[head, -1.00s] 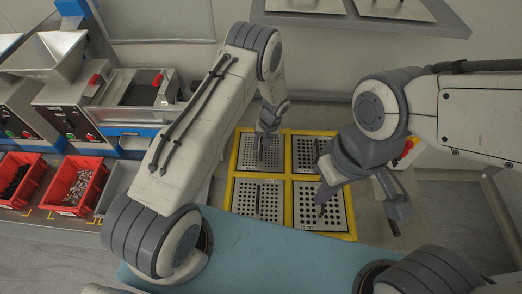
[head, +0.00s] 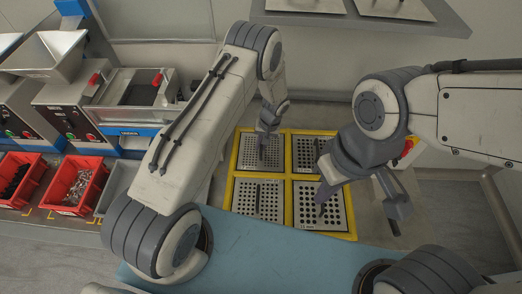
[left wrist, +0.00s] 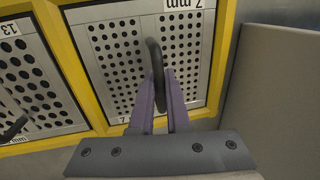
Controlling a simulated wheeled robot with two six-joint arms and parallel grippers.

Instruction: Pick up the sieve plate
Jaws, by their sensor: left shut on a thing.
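Several grey perforated sieve plates with dark bar handles lie in a yellow frame (head: 288,178). The back-left sieve plate (head: 247,157) has fine holes; the left wrist view shows this plate (left wrist: 115,62) with a label reading 7 mm upside down. My left gripper (head: 263,148) is over this plate, shut on its dark handle (left wrist: 154,65), which stands between the two purple fingers. Whether the plate is clear of the frame cannot be told. My right gripper (head: 360,207) is open and empty, its fingers spread above the frame's right side.
A coarser plate (left wrist: 38,85) lies beside the held one. Red bins (head: 75,188) and hopper machines (head: 65,110) stand at the left. A grey shelf with more plates (head: 455,25) is at the back. My blue base top lies in front.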

